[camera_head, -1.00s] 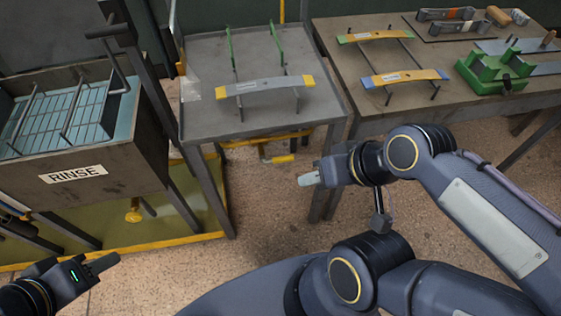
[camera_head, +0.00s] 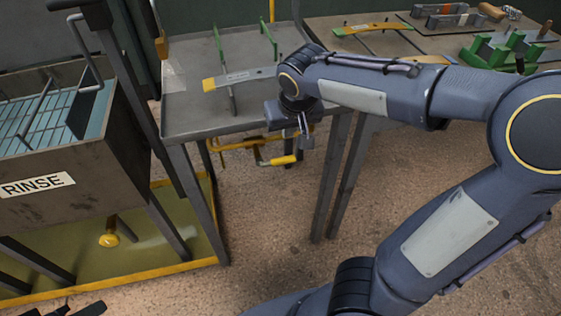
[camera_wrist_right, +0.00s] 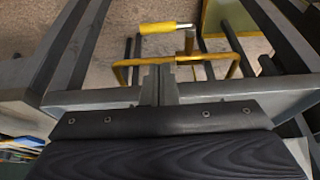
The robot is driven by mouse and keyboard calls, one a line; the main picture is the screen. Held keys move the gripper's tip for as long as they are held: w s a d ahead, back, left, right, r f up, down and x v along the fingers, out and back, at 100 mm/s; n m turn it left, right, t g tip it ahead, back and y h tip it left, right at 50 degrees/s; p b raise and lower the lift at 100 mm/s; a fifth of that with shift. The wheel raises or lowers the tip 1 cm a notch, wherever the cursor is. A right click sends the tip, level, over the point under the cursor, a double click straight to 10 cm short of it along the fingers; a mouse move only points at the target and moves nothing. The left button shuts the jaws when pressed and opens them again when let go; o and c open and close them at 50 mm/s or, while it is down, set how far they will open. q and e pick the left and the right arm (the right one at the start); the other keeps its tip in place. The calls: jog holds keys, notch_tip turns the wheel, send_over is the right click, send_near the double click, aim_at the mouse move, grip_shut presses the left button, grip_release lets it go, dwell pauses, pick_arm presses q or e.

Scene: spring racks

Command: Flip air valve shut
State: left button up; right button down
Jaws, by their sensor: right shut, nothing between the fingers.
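A yellow-sleeved valve lever (camera_head: 284,160) sits on yellow piping below the front edge of the small grey table. The wrist view also shows the yellow lever (camera_wrist_right: 158,28), lying across the picture beyond the fingers. My right gripper (camera_head: 305,132) points down in front of the table's edge, above and slightly right of the lever. Its fingers, also in the right wrist view (camera_wrist_right: 159,78), are shut and empty. They appear apart from the lever; exact depth is hard to judge. My left gripper (camera_head: 85,309) is mostly cut off at the bottom left.
The grey table (camera_head: 195,115) holds a spring leaf (camera_head: 238,78) on a rack. A rinse tank (camera_head: 85,160) stands left, with another yellow handle (camera_head: 109,240) below it. A brown table (camera_head: 320,27) with racks and a green fixture (camera_head: 490,50) stands at back right.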

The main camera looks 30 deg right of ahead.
aim_at(282, 158)
dwell(0.3)
jog(key=b+x, duration=0.1)
jog(key=x, duration=0.3)
jog(key=b+x, duration=0.2)
jog(key=x, duration=0.3)
jog(key=b+x, duration=0.1)
jog(key=x, duration=0.4)
jog(key=shift+s, duration=0.3)
jog(key=shift+f, duration=0.1)
